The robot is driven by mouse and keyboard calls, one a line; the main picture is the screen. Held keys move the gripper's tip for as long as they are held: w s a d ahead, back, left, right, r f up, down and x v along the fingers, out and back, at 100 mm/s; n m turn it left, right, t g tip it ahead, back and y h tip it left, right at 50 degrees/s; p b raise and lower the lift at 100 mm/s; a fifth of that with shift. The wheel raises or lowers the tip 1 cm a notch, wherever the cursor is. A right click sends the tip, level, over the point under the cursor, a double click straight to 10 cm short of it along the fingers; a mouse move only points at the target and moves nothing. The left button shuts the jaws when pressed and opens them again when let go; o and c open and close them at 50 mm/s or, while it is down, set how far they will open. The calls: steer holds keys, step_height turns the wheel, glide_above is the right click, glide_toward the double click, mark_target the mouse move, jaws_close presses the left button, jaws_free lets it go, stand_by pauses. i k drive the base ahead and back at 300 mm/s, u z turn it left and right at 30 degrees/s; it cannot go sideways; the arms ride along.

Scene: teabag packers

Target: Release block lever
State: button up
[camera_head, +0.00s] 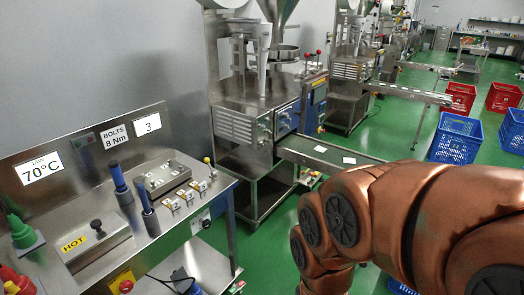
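A steel bench (225,184) stands at the left. On it, a metal block (165,179) has a small upright piece at its back and a row of numbered yellow-and-white tags (187,195) in front. A thin lever with a yellow knob (207,160) stands at the bench's right edge. A flat steel box (100,246) marked HOT has a black knob (97,225) on top. I cannot tell which of these is the block lever. My copper-coloured arm fills the lower right; my gripper is out of view.
Two blue-handled tools (120,178) stand upright on the bench. A green-handled item (22,234) and red items are at its left. Signs on the back panel read JAW 70°C, BOLTS 8 Nm and 3. A packing machine (255,112) and conveyor (325,155) stand behind; blue crates (456,140) are right.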

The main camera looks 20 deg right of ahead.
mark_target(206, 159)
steer(key=z, duration=0.15)
steer(key=i, duration=0.1)
steer(key=u, duration=0.25)
steer(key=k, duration=0.65)
steer(key=u, duration=0.15)
steer(key=i, duration=0.7)
steer(key=u, duration=0.85)
steer(key=i, duration=0.55)
steer(key=u, duration=0.6)
